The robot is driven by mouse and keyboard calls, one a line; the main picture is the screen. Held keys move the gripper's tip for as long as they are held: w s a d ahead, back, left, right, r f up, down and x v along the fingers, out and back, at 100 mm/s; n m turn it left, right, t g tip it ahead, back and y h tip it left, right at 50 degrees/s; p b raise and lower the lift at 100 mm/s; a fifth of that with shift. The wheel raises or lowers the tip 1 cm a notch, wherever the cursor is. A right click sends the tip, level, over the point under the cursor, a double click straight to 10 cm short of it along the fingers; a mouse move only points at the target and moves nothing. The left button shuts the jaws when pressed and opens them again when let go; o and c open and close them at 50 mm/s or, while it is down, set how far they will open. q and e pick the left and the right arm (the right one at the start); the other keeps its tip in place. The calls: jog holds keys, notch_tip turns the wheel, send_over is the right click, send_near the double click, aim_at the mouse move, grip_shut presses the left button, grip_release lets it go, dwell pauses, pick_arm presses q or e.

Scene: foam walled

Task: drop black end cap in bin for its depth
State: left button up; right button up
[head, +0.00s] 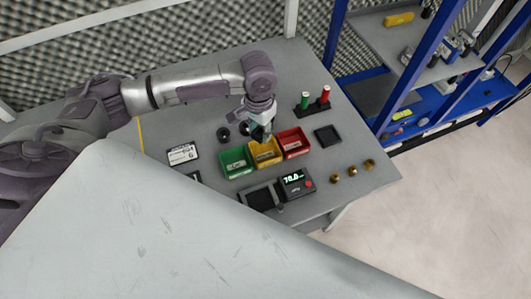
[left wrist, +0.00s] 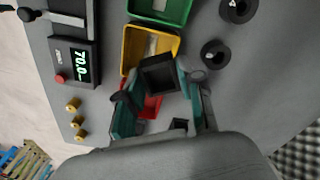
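The black end cap (left wrist: 159,73) is square and dark, seen between my left gripper's fingers in the left wrist view. My left gripper (left wrist: 164,88) appears shut on it, with one finger on each side. In the head view my left gripper (head: 260,132) hangs at the back edge of the yellow bin (head: 265,158); the cap is small and dark there. In the left wrist view the cap overlaps a corner of the yellow bin (left wrist: 128,50). The green bin (head: 237,163) and red bin (head: 293,142) stand on either side. My right gripper is out of view.
The gauge display (head: 294,179) reads 70.0, beside a dark plate (head: 262,198). Round black parts (head: 223,134) lie behind the bins. A black tray (head: 327,135), several brass pieces (head: 352,171) and a red and green cylinder stand (head: 313,106) are to the right.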

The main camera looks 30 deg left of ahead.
pick_arm(q)
jog(key=o, duration=0.5)
notch_tip(320, 180, up, 12)
dwell(0.4)
dwell(0.4)
